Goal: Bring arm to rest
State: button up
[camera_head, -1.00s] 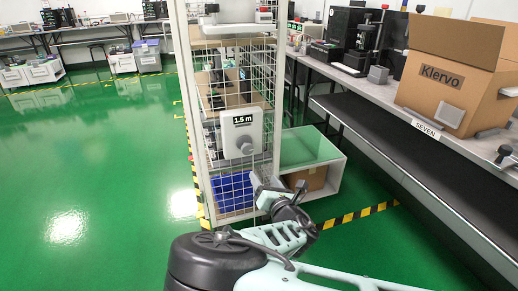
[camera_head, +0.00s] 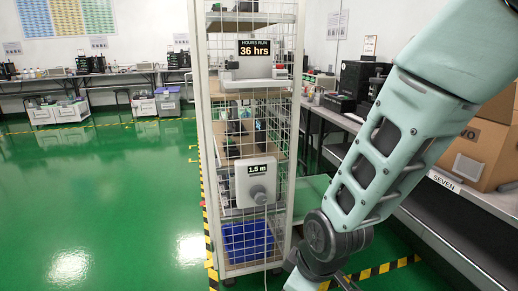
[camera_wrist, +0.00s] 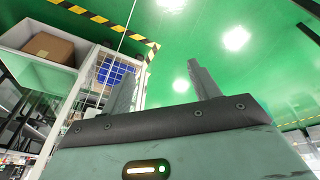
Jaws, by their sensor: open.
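My gripper shows in the wrist view (camera_wrist: 162,92), with its two fingers apart and nothing between them. Beyond the fingers is green floor. In the head view my arm crosses the right side, bent downward, and the fingertips are not clearly visible at the bottom edge. The arm is in front of the wire-sided rack (camera_head: 250,170) and the bench on the right.
The rack holds a display reading 36 hrs (camera_head: 254,48), a box marked 1.5 m (camera_head: 256,183) and a blue crate (camera_head: 247,240). A bench marked SEVEN (camera_head: 444,182) carries a cardboard box (camera_head: 483,150). The green floor (camera_head: 110,210) at left is clear.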

jog(key=s+d+r+m+g+h, duration=0.1)
jog(key=s+d+r+m, duration=0.1)
jog(key=s+d+r, duration=0.35)
jog(key=s+d+r+m+g, duration=0.2)
jog(key=s+r, duration=0.4)
jog(key=s, duration=0.4)
notch_tip(320, 180, up, 23)
jog(key=p, duration=2.2)
jog(key=shift+w+a+p, duration=0.25)
jog(key=shift+a+p, duration=0.1)
jog(key=shift+p, duration=0.05)
jog(key=shift+f, duration=0.1)
jog(key=shift+c, duration=0.3)
